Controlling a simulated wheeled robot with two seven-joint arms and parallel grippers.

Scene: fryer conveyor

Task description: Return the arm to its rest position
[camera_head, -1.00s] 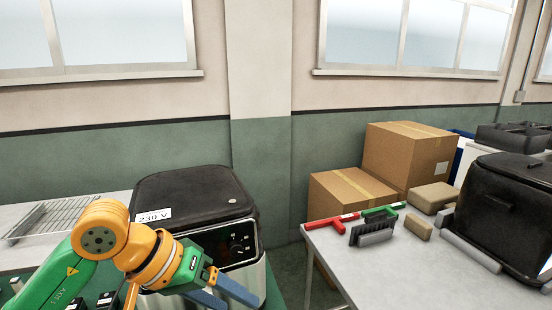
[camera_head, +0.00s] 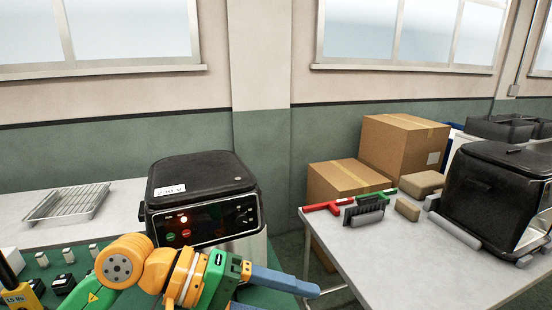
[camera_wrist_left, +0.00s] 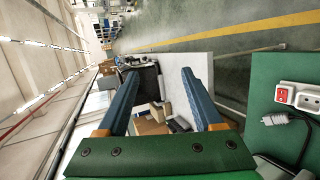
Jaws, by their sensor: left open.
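My left arm, orange and green, comes in from the bottom left in the head view. Its left gripper (camera_head: 300,290) is low in front of the fryer, pointing right, apart from it. In the left wrist view the two blue fingers of the gripper (camera_wrist_left: 160,74) are spread with nothing between them. The black fryer (camera_head: 200,195) stands upright with a "230 V" label on its lid. My right gripper is not in view.
A grey table (camera_head: 400,265) at the right carries a black machine (camera_head: 485,195), a brush (camera_head: 364,212) and red and green tools. Cardboard boxes (camera_head: 405,145) stand behind. A wire rack (camera_head: 68,203) lies at the left. A socket with a red switch (camera_wrist_left: 298,96) shows in the wrist view.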

